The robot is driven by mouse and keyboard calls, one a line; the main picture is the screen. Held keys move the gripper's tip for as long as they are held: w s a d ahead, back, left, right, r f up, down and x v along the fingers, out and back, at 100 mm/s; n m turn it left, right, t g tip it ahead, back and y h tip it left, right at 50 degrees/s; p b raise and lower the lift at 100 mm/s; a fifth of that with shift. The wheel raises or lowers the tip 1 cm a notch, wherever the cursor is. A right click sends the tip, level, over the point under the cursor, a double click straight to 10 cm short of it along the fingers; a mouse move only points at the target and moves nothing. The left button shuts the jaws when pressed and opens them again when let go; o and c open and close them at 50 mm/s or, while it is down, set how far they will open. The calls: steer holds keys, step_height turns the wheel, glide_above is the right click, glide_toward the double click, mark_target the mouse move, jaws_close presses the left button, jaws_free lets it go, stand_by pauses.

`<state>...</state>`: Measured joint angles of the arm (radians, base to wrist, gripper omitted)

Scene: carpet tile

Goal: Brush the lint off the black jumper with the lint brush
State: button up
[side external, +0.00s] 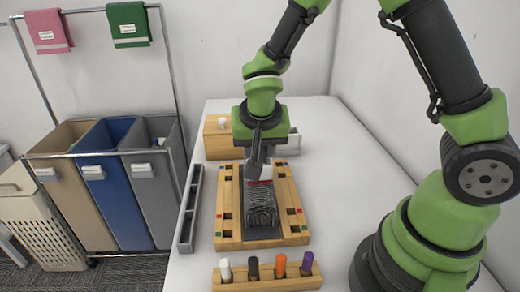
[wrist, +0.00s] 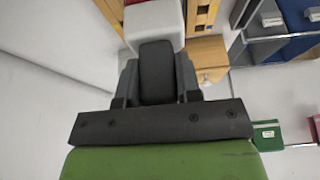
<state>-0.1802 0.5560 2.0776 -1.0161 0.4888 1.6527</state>
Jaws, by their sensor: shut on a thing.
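The dark jumper (side external: 262,213), grey-black and ribbed-looking, lies in the middle of a wooden frame (side external: 228,215) on the white table. My gripper (side external: 258,168) points down over the far end of the jumper. It is shut on a pale block-like thing, which I take to be the lint brush (wrist: 153,20); it shows just beyond the dark fingers in the wrist view. A red strip shows at its far edge there, and a red line shows below my gripper in the side view. Whether the brush touches the jumper is unclear. Lint is too small to make out.
A wooden rack (side external: 266,276) with white, black, orange and purple pegs stands at the front. A long grey tray (side external: 189,210) lies left of the frame, and a wooden box (side external: 217,140) stands behind. The table right of the frame is clear. Laundry bins (side external: 104,190) stand left.

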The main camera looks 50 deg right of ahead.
steer(key=shift+w+d+f, duration=0.1)
steer(key=shift+w+d, duration=2.25)
steer(key=shift+s+a, duration=3.5)
steer(key=shift+a, duration=0.05)
steer(key=shift+w+d, duration=3.5)
steer(key=shift+d, duration=0.1)
steer(key=shift+s+a, duration=3.45)
steer(key=shift+a, duration=0.05)
step_height(320, 180, up, 8)
steer(key=shift+s, duration=0.1)
